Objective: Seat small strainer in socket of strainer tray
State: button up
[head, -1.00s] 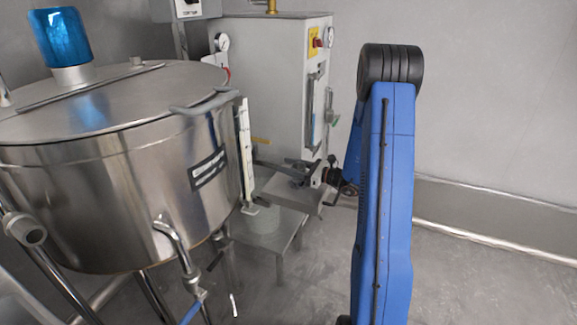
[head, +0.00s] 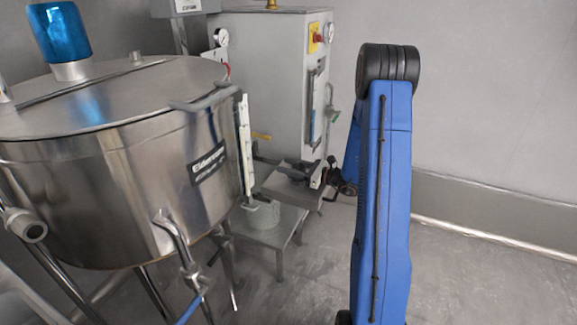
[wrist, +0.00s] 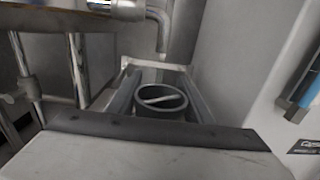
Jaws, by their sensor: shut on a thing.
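My gripper (head: 318,177) is shut on a grey, slab-like thing, which I take to be the small strainer (head: 284,186). It is held tilted above a low metal stand beside the steel kettle. In the wrist view a grey panel with a dark edge strip, probably the held strainer (wrist: 140,157), fills the bottom. Beyond it a round grey pot with a bar across its mouth (wrist: 160,98) sits within a rectangular metal frame, perhaps the strainer tray (wrist: 203,95). The pot (head: 262,214) also shows on the stand (head: 285,232) in the head view. I cannot make out the socket.
The large steel kettle (head: 120,180) with outlet pipes stands close on the left. A grey machine cabinet (head: 265,85) stands behind the stand. In the wrist view a bent pipe (wrist: 160,30) hangs above the frame. The floor (head: 470,275) at right is clear.

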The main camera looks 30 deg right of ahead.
jog(key=shift+f, duration=0.2)
jog(key=o, duration=1.3)
jog(key=shift+c, duration=0.2)
jog(key=shift+d, duration=0.1)
